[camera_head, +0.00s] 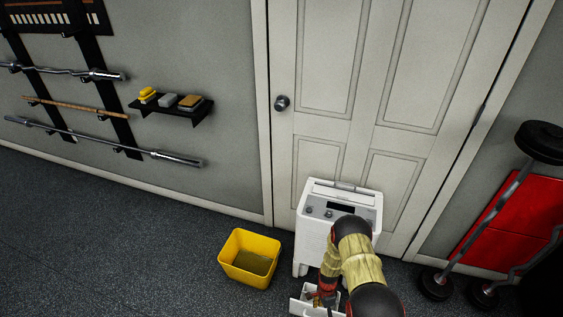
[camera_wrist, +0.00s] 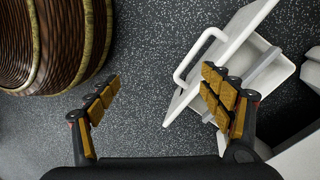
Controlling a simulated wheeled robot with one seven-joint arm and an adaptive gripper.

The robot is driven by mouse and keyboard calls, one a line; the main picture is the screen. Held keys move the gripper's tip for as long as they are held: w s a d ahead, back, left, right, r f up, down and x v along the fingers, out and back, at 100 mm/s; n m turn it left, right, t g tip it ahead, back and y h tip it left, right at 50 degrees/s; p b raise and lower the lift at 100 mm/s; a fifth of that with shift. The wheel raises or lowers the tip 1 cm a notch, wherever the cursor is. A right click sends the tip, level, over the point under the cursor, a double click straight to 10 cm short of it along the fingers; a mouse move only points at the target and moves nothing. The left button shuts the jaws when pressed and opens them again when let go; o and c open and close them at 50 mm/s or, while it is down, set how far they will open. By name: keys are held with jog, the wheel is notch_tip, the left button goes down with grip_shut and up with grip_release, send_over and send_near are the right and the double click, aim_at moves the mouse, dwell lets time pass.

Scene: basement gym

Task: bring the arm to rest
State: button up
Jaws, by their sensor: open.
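My arm reaches down in front of the white appliance (camera_head: 308,235), which stands upright against the door. My gripper (camera_head: 326,298) is low, over the white pull-out container (camera_head: 301,305) at the appliance's foot, and partly hidden by my arm. In the wrist view my gripper (camera_wrist: 162,84) is open, with two yellow-padded fingers spread wide and only dark speckled floor between them. The white container (camera_wrist: 240,58) with its looped handle lies beyond the right finger, which overlaps part of it. I cannot tell whether that finger touches it.
A yellow bin (camera_head: 249,258) stands on the floor left of the appliance. A wall shelf (camera_head: 172,108) holds small items, and bars hang on a rack at the left. Barbells (camera_head: 490,225) lean by a red panel (camera_head: 517,222) at the right. Floor at the left is clear.

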notch_tip(320, 180, up, 44)
jog(key=s+r+n, duration=0.1)
jog(key=s+n, duration=0.1)
jog(key=n, duration=1)
jog(key=s+r+n+t, duration=0.1)
jog(key=s+r+t, duration=0.2)
jog(key=r, duration=0.9)
jog(key=s+r+n+t+p, duration=0.1)
jog(key=s+r+t, duration=0.1)
jog(key=s+r, duration=0.7)
jog(key=s+r+t+p, duration=0.1)
jog(key=s+r+t, duration=0.2)
jog(key=r, duration=1.3)
jog(key=shift+s+r+n+t, duration=0.15)
jog(key=shift+s+n+t, duration=0.2)
jog(key=shift+s, duration=1.2)
jog(key=shift+c, duration=0.3)
